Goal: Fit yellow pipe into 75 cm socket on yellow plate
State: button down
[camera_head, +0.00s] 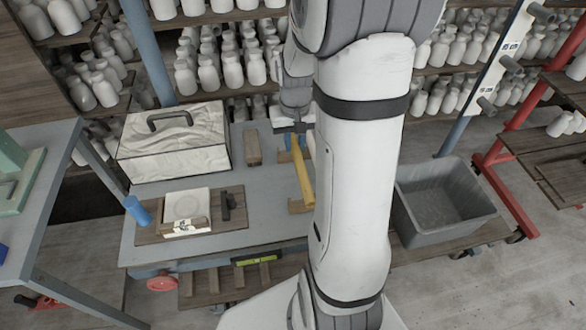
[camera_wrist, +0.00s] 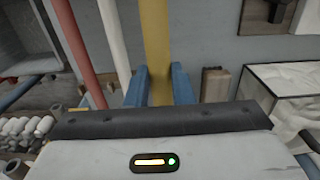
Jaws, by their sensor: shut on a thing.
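The yellow pipe (camera_head: 302,178) lies along the grey-blue bench in the head view, its near end by a small wooden rest (camera_head: 299,207). My gripper (camera_head: 293,128) is at its far part, partly hidden by my arm. In the wrist view, the blue fingers (camera_wrist: 158,88) are shut on the yellow pipe (camera_wrist: 155,35), one finger on each side. I cannot tell whether the pipe still touches its rest. A white panel (camera_head: 512,45) with grey tube-like sockets stands at the upper right; its labels are too small to read. I see no plate that is clearly yellow.
A red pipe (camera_wrist: 76,45) and a white pipe (camera_wrist: 113,40) lie beside the yellow one. A grey tub (camera_head: 440,232) stands right. Bottle shelves line the back.

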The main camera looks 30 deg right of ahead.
notch_tip(320, 180, down, 9)
jog(key=shift+r, duration=0.15)
dwell(0.4)
jog(key=shift+f, duration=0.2)
jog(key=c, duration=1.3)
grip_release()
jog(key=shift+o, duration=0.2)
jog(key=shift+r, duration=0.15)
